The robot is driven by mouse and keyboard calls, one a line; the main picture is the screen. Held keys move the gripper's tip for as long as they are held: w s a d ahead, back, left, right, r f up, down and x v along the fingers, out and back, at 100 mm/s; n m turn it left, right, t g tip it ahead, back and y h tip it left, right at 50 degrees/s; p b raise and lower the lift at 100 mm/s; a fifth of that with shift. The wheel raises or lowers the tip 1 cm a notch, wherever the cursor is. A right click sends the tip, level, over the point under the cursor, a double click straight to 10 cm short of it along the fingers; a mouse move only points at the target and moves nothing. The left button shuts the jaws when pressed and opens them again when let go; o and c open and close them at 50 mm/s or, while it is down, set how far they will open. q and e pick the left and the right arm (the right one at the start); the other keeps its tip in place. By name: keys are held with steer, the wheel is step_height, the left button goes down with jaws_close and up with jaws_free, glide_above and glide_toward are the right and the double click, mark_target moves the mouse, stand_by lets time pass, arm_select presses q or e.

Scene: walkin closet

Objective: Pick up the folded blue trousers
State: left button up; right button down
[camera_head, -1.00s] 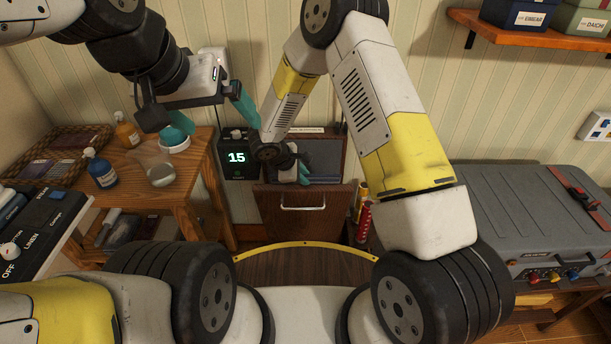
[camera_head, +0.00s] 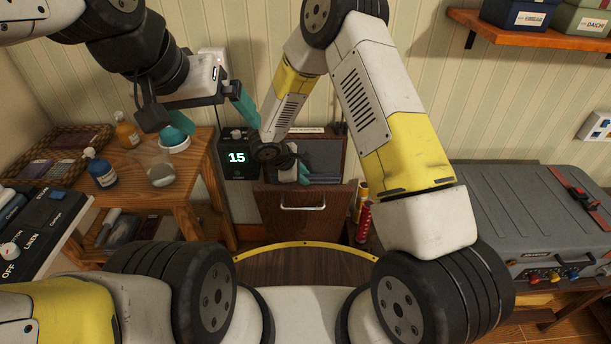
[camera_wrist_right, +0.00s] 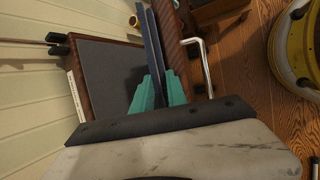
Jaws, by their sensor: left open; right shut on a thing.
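The folded blue trousers show in the right wrist view as a narrow dark blue strip (camera_wrist_right: 151,42), seen edge-on between the teal fingertips. My right gripper (camera_wrist_right: 158,88) is shut on them. In the head view, my right gripper (camera_head: 303,174) is at the open wooden box (camera_head: 287,210) by the wall; its own links partly hide it. A blue-grey edge shows beside its finger, but I cannot tell there whether it is the trousers. My left gripper (camera_head: 210,112) is open and empty, above the right side of the wooden side table.
A black display reading 15 (camera_head: 237,157) is left of the box. The side table (camera_head: 192,160) holds bottles and a jar. Red and yellow cylinders (camera_head: 363,215) stand right of the box. A grey case (camera_head: 520,215) is at the right. A control panel (camera_head: 45,225) is at the left.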

steer(key=shift+r, duration=0.2)
stand_by(0.5)
step_height(320, 180, up, 50)
stand_by(2.2)
steer(key=shift+f, duration=0.15)
